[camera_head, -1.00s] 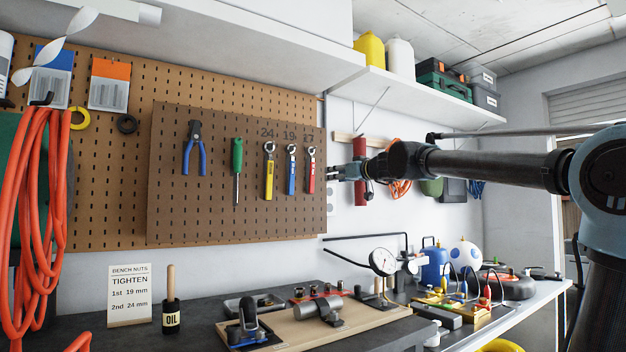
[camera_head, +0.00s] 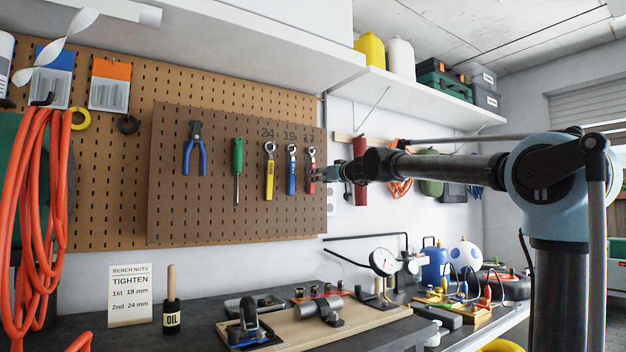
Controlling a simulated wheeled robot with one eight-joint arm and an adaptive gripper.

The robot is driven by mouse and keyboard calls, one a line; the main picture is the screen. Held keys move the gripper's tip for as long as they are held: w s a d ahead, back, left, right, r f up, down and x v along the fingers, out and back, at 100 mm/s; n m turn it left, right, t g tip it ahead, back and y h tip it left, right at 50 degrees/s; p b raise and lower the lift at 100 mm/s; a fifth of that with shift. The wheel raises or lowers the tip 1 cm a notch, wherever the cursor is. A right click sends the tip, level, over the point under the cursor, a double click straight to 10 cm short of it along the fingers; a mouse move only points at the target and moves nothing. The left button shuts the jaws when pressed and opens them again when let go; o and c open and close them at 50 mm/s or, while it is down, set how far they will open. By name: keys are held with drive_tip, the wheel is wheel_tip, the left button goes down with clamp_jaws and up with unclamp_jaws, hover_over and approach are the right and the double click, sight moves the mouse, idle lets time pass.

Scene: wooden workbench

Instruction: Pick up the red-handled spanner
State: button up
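The red-handled spanner (camera_head: 311,181) hangs upright on the pegboard under the number 17, at the right end of a row of three spanners. Its handle is red and its ring head is metal. My gripper (camera_head: 316,174) comes in from the right, and its fingertips overlap the right edge of the red handle in the picture. The gripper is small here, and I cannot tell if the fingers touch the spanner or are closed on it. The blue-handled spanner (camera_head: 291,176) under 19 and the yellow-handled one (camera_head: 269,178) under 24 hang to its left.
A green screwdriver (camera_head: 238,160) and blue pliers (camera_head: 195,155) hang further left on the pegboard (camera_head: 215,215). A red cylinder (camera_head: 360,185) is on the wall behind my wrist. The bench below holds a dial gauge (camera_head: 383,262) and several tools. A shelf (camera_head: 420,104) runs above.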

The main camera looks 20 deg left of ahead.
drive_tip(key=shift+x, duration=1.95)
drive_tip(key=shift+s+a+r, duration=0.15)
drive_tip(key=shift+s+a, duration=0.05)
drive_tip(key=shift+c, duration=0.3)
clamp_jaws()
drive_tip(key=shift+r, duration=0.15)
